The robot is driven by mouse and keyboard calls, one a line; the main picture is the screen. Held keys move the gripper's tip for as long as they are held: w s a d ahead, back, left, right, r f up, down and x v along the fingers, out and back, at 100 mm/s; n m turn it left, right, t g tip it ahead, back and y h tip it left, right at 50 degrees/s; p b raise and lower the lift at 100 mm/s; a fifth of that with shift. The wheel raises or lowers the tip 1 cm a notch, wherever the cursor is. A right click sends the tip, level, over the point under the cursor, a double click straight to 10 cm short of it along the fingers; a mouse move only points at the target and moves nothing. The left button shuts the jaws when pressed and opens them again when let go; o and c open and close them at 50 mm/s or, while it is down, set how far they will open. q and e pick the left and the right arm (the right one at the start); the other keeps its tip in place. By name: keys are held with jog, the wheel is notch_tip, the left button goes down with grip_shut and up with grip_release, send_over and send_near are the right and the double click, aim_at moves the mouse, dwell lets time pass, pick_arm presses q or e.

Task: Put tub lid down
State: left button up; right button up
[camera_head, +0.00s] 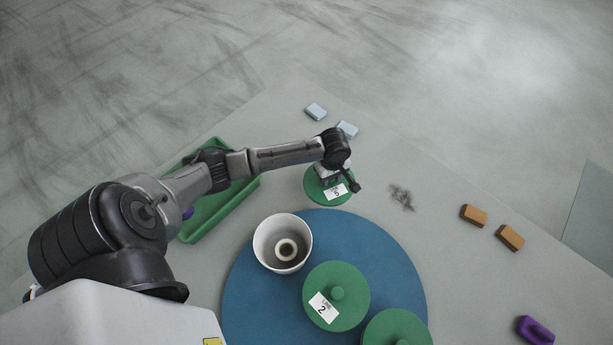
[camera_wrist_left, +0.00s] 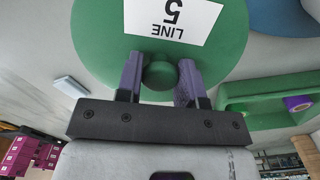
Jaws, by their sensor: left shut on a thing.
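A round green lid (camera_head: 314,191) with a white label hangs from or rests under my left gripper (camera_head: 331,174), beyond the blue disc. In the left wrist view the lid (camera_wrist_left: 100,50) reads "LINE 5", and the purple fingers of the gripper (camera_wrist_left: 160,76) are shut on its round knob (camera_wrist_left: 160,74). I cannot tell whether the lid touches the table. An open white tub (camera_head: 262,243) stands on the blue disc (camera_head: 245,300) with a pale ring-shaped thing inside. My right gripper is not in view.
Two green-lidded tubs (camera_head: 350,285) (camera_head: 398,328) share the blue disc. A green tray (camera_head: 215,213) lies left, partly behind my arm. Pale blue blocks (camera_head: 315,111) lie behind the lid. A dark smudge (camera_head: 401,197), orange blocks (camera_head: 474,215) and a purple piece (camera_head: 535,330) lie right.

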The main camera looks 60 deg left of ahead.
pick_arm(q)
jog(key=a+f+b, duration=0.1)
jog(key=a+f, duration=0.1)
jog(key=a, duration=0.1)
jog(key=s+a+f+b, duration=0.1)
jog(key=a+f+b, duration=0.1)
jog(key=a, duration=0.2)
jog(key=a+f+b, duration=0.1)
jog(key=a+f, duration=0.1)
jog(key=a, duration=0.1)
jog(key=shift+s+a+f, duration=0.2)
jog(key=shift+s+f, duration=0.05)
jog(key=shift+f, duration=0.15)
jog(key=shift+s+a+f+b, duration=0.1)
jog(key=shift+a+f+b, duration=0.3)
jog(key=shift+a, duration=0.35)
jog(key=shift+f+b, duration=1.1)
jog(key=shift+f, duration=0.9)
jog(key=shift+r, duration=0.1)
jog(key=o, duration=0.9)
jog(key=shift+f, duration=0.2)
notch_tip(320, 180, up, 12)
jog(key=p, duration=0.5)
jog(key=shift+r, duration=0.2)
